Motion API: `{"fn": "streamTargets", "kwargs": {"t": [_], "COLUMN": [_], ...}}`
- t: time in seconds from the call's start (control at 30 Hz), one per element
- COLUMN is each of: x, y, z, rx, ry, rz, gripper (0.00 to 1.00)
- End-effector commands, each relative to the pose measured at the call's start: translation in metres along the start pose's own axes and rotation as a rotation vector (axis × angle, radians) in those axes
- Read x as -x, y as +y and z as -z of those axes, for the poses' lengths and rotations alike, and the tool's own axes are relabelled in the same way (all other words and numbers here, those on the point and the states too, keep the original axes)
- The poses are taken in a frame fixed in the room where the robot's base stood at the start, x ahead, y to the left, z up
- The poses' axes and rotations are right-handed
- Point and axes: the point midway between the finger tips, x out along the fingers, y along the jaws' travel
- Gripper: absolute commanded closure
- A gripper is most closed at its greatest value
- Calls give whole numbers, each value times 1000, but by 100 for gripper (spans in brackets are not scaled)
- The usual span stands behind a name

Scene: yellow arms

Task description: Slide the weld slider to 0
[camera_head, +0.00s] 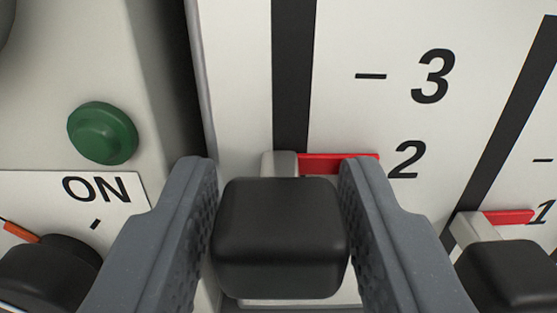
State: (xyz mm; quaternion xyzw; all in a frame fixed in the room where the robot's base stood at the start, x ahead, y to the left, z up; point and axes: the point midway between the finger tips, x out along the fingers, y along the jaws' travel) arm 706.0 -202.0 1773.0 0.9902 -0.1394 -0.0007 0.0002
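My gripper (275,190) has one grey finger on each side of the knob. The right finger is at the knob's edge; a thin gap seems to show at the left, so I cannot tell whether both fingers press on it. The scale below the knob, including any 0 mark, is hidden. No weld label is visible.
A second slider (510,275) with a red pointer near 1 stands close to my right finger. At left are a green button (102,133), an ON plate (75,195) and a black rotary knob (50,275). The slot above the knob is clear.

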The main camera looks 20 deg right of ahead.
Motion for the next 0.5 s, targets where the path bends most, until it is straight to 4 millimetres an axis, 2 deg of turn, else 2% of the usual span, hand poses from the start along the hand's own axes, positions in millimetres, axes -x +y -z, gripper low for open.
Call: {"fn": "streamTargets", "kwargs": {"t": [0.3, 0.33, 0.43, 0.47, 0.5], "x": [-2, -2, -2, -2, -2], "y": [1, 1, 1, 1, 1], "z": [0, 0, 0, 0, 0], "rx": [0, 0, 0, 0, 0], "ry": [1, 1, 1, 1, 1], "rz": [-1, -1, -1, -1, -1], "gripper": [64, 66, 94, 100, 100]}}
